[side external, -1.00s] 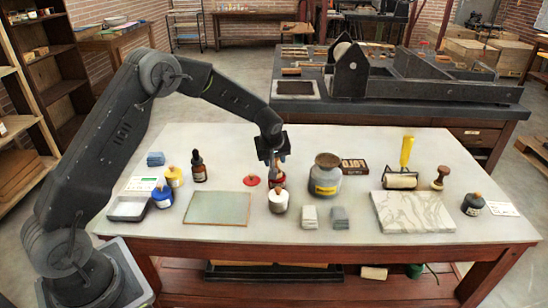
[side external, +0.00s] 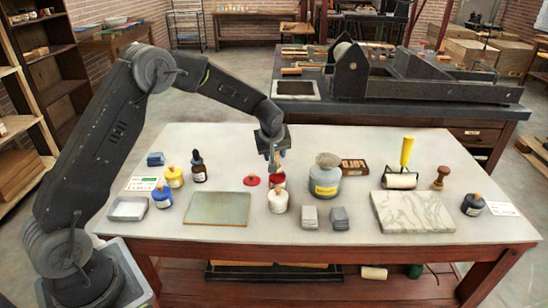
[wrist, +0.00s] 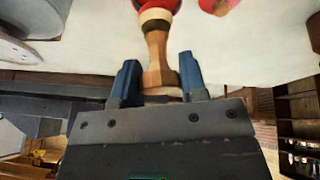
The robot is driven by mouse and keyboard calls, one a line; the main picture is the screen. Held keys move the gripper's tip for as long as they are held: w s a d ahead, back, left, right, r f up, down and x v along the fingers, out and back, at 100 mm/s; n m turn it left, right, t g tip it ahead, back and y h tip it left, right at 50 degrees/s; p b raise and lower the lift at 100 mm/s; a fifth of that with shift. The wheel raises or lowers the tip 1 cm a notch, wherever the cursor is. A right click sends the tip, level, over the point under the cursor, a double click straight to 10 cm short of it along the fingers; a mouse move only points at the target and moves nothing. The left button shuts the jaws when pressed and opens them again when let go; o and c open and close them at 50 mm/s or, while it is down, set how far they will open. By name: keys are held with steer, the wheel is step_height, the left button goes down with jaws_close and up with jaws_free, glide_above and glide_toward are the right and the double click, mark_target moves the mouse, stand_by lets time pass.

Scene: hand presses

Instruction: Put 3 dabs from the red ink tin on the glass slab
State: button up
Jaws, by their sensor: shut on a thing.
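The red ink tin (side external: 277,179) stands near the middle of the table, partly hidden behind a white bottle. My gripper (side external: 275,160) is just above it, pointing down. In the wrist view my gripper (wrist: 158,82) is shut on a wooden handle (wrist: 157,52), with a pale collar and a red part (wrist: 157,4) at its far end. I cannot tell whether the handle's lower end is inside the tin or above it. The glass slab (side external: 217,208) lies flat to the left, greenish, with a brown edge; no red marks show on it.
A white bottle (side external: 278,202) stands just in front of the red tin. A red disc (side external: 251,181) lies left of it, a grey jar (side external: 325,180) stands right.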

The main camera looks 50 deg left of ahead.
steer(key=shift+r, duration=2.4)
steer(key=s+a+f+g, duration=0.1)
steer(key=s+a, duration=0.1)
steer(key=s, duration=0.8)
steer(key=s+a+f, duration=0.1)
steer(key=s+a, duration=0.1)
steer(key=s, duration=0.8)
steer(key=shift+w+d+f, duration=0.1)
steer(key=shift+f, duration=1.4)
steer(key=shift+d+f, duration=0.1)
steer(key=shift+f, duration=1.35)
steer(key=shift+f, duration=0.75)
steer(key=shift+r, duration=0.1)
step_height(320, 180, up, 7)
steer(key=shift+w, duration=0.15)
